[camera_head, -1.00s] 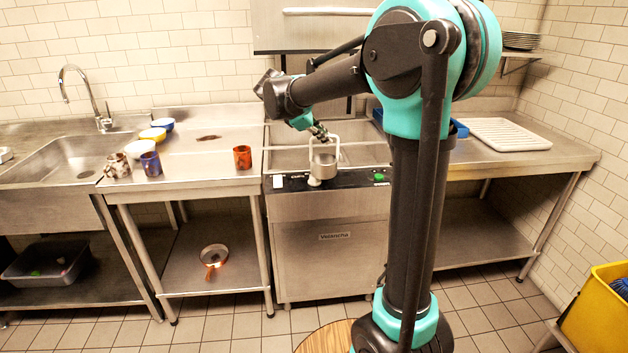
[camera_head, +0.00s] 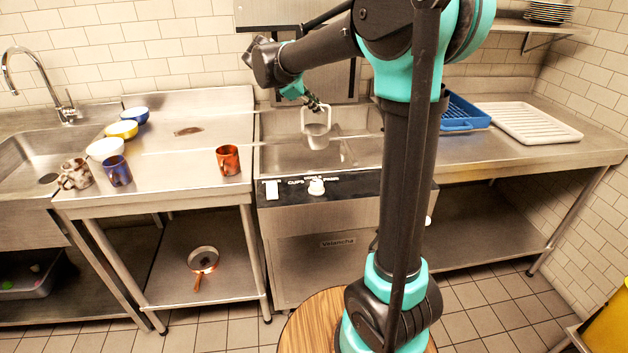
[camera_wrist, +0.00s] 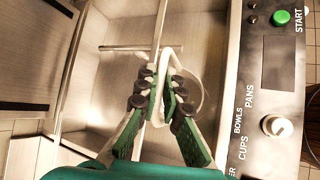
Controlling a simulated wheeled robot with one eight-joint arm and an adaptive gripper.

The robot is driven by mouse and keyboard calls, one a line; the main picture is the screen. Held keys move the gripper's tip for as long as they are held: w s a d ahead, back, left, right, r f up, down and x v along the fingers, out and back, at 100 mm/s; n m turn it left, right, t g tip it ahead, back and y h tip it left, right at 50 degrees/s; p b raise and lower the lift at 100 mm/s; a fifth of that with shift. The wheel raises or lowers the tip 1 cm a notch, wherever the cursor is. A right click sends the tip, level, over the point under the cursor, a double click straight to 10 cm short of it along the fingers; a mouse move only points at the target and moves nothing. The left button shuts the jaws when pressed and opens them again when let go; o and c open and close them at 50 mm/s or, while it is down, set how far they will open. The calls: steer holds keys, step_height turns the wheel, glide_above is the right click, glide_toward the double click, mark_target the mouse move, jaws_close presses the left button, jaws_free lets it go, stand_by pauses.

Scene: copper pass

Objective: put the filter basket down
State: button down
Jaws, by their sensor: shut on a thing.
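The filter basket (camera_head: 318,136) is a small grey cup with a tall white handle loop. In the head view it hangs upright, below my gripper (camera_head: 317,106), over the open basin of the dishwasher (camera_head: 322,250). My gripper is shut on the handle. In the wrist view, my gripper's green fingers with black pads (camera_wrist: 160,95) close around the pale handle (camera_wrist: 204,100). The basket's cup is mostly hidden there. The steel basin (camera_wrist: 115,75) lies beneath, and I cannot tell the gap under the basket.
A white dial (camera_head: 316,187) and a green start button (camera_wrist: 281,17) sit on the front panel. On the left counter stand an orange cup (camera_head: 228,160), a blue cup (camera_head: 117,171) and bowls (camera_head: 121,130). A blue rack (camera_head: 462,115) and white drainer (camera_head: 526,123) occupy the right counter.

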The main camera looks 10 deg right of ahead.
mark_target(305, 145)
steer(key=shift+w+f, duration=0.25)
steer(key=shift+f, duration=0.4)
step_height(305, 145, down, 16)
steer(key=shift+r, duration=0.15)
stand_by(0.3)
steer(key=c, duration=1.7)
jaws_free()
steer(key=v, duration=1.2)
